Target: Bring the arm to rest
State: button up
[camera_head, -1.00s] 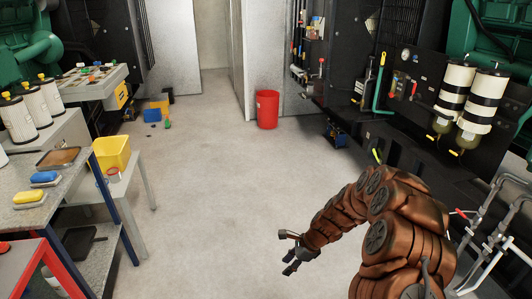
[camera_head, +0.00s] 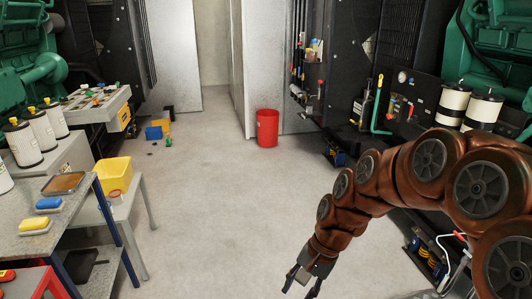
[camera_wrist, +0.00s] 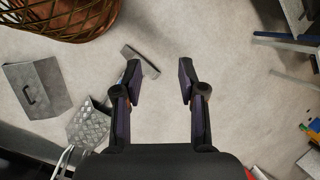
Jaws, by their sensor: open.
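My arm (camera_head: 390,185) is brown and jointed, and arches in from the right side of the head view. Its end, my gripper (camera_head: 303,284), hangs low over the bare floor near the bottom of that view. In the wrist view my gripper (camera_wrist: 157,75) shows two dark fingers spread apart with grey floor between them. Nothing is held between the fingers.
A workbench (camera_head: 75,217) with sponges and a yellow bin (camera_head: 114,175) stands at the left. Dark machinery with white filters (camera_head: 482,110) lines the right. In the wrist view a woven basket (camera_wrist: 60,18) is upper left. The central floor is clear.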

jog(key=s+d+r+n+h+p, duration=0.1)
jog(key=s+d+r+n, duration=0.1)
jog(key=s, duration=0.5)
jog(key=s+d+r+n+h+p, duration=0.1)
jog(key=s+d+r+n+p, duration=0.1)
jog(key=s+d+r, duration=0.3)
jog(key=s+d+r+n+h+p, duration=0.1)
jog(key=s+d+r+n+h, duration=0.1)
jog(key=s, duration=0.7)
jog(key=shift+d+r, duration=0.8)
jog(key=shift+d, duration=0.05)
